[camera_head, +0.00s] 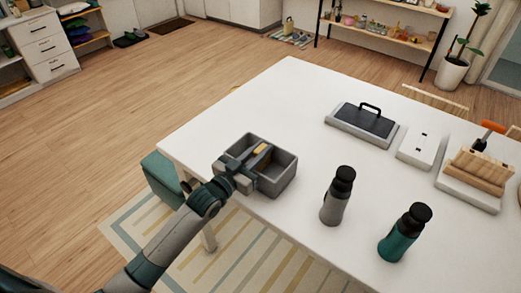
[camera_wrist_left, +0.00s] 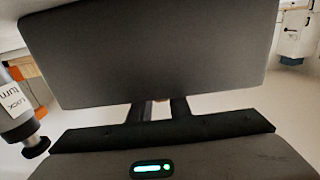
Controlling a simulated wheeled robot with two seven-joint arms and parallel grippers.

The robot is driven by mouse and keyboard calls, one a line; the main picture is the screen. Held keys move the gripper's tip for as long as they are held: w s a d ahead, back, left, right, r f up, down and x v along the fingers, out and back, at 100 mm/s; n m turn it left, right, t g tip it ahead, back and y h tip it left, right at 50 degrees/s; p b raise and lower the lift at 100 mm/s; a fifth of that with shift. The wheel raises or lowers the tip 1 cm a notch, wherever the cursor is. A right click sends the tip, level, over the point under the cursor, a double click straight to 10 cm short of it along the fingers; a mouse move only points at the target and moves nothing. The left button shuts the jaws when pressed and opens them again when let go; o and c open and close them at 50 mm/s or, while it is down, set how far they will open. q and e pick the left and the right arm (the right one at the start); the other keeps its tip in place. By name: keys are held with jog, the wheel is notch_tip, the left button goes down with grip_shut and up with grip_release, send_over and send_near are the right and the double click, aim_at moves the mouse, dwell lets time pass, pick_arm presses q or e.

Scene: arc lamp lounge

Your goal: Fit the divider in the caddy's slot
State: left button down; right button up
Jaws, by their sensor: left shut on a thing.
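The grey caddy (camera_head: 285,178) is an open box near the table's left edge in the head view. My left gripper (camera_head: 247,171) is over the caddy's near left part. My right gripper is in neither view.
A grey bottle (camera_head: 335,203) and a teal bottle (camera_head: 402,236) stand right of the caddy on the white table (camera_head: 300,115). The table behind the caddy is clear.

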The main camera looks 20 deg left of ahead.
pick_arm(q)
jog(key=c, duration=1.6)
grip_release()
jog(key=shift+o, duration=0.2)
jog(key=b+v, duration=0.5)
jog(key=v, duration=1.2)
jog(key=shift+s, duration=0.15)
